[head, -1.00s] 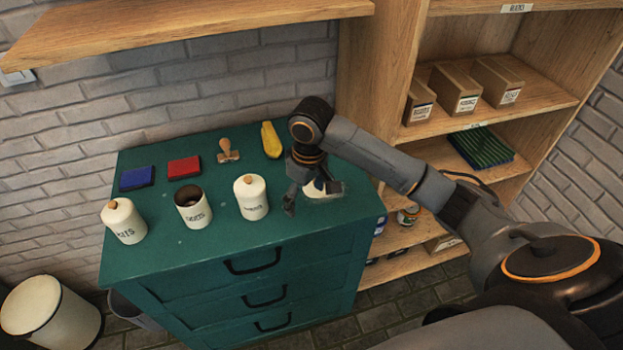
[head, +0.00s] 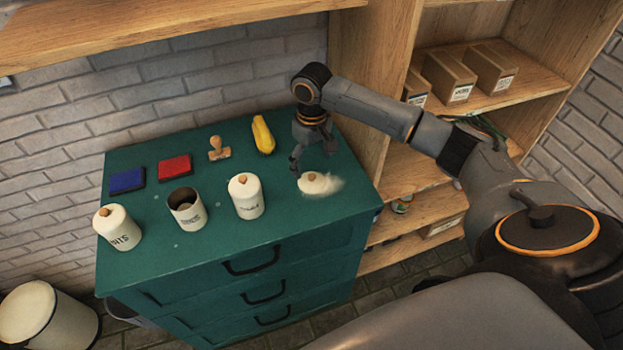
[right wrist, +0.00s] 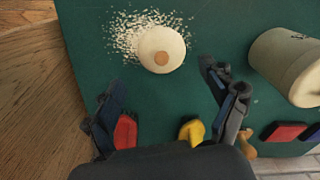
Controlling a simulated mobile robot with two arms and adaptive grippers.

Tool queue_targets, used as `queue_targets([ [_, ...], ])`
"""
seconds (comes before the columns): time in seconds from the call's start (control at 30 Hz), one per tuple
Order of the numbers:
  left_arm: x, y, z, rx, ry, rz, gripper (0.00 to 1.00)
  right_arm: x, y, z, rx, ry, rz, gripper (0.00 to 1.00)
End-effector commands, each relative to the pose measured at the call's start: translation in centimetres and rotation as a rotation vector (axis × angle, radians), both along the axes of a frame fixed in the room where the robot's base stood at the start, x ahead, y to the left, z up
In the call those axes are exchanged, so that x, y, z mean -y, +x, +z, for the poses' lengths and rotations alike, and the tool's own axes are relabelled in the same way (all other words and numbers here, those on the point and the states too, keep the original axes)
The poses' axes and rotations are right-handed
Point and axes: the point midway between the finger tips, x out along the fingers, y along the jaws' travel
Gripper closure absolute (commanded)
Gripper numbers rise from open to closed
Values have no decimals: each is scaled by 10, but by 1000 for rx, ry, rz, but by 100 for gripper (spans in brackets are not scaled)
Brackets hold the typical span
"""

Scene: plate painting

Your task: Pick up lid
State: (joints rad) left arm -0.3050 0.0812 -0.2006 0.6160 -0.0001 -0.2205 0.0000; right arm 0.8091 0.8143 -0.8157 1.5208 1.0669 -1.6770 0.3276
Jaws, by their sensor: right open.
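The lid (head: 313,183) is a round cream disc with a small wooden knob. It lies on the right part of the green cabinet top (head: 282,222), with pale grains spilled beside it. My right gripper (head: 313,161) is open and empty, just behind the lid in the head view. In the right wrist view the lid (right wrist: 152,44) lies beyond the spread fingertips (right wrist: 165,90), with the grains at its left. An open cream canister (head: 188,217) without a lid stands between two lidded ones. My left gripper is not in view.
Lidded canisters stand at left (head: 118,235) and centre (head: 247,203). A blue pad (head: 127,180), a red pad (head: 175,167), a wooden stamp (head: 219,153) and a yellow object (head: 263,135) lie along the back. A wooden shelf unit (head: 375,90) stands at the right.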

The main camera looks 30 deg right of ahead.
Motion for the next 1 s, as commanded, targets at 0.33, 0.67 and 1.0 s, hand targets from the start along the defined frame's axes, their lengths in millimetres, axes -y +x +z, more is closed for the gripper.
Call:
queue_targets([
  [0.33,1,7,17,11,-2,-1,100,-2,-2,-44,-2,0,1,16],
  [0.67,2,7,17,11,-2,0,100,-2,-2,-51,-1,-1,1,22],
  [1.0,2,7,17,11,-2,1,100,-2,-2,-51,-1,-1,1,76],
])
